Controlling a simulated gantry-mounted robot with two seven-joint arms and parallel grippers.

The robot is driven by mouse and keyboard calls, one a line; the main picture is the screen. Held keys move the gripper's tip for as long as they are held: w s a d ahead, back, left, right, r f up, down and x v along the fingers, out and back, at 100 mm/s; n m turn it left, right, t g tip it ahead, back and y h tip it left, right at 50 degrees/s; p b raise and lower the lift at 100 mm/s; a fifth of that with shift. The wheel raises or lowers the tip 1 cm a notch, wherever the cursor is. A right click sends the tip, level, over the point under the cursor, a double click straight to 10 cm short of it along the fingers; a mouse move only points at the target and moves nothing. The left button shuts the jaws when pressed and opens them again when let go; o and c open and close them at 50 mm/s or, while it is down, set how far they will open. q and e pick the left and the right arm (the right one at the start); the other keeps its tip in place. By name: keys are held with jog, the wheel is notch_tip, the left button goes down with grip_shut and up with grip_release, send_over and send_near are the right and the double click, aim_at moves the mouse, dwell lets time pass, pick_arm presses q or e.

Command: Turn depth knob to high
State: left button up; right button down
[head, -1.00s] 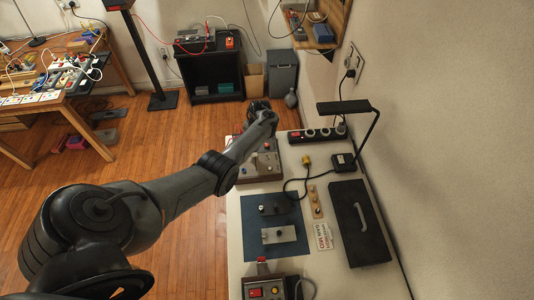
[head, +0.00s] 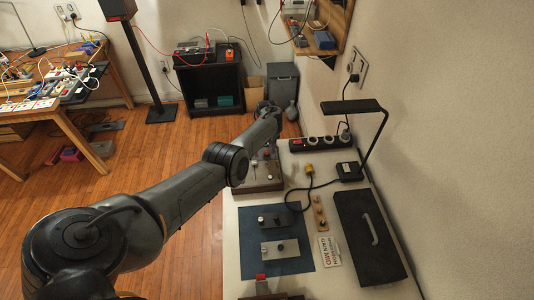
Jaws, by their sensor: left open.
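Several small knobs are in view, but no label marked depth is readable, so I cannot tell which is the depth knob. A dark box (head: 273,220) with knobs and a silver box (head: 280,249) with a dark knob lie on a blue mat (head: 256,272). A brown panel box (head: 268,178) with small controls stands at the table's far end, partly hidden by my left arm. My left gripper (head: 266,107) is small and dark, beyond that box in the picture. It is open, with nothing visible in it. My right gripper is not in view.
A power strip (head: 320,142), a yellow-plug cable and a black lamp (head: 369,140) are behind.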

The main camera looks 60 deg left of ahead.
aim_at(267, 154)
pick_arm(q)
jog(key=shift+f+b, duration=0.55)
jog(key=shift+f, duration=0.9)
grip_shut()
jog(key=shift+m, duration=0.3)
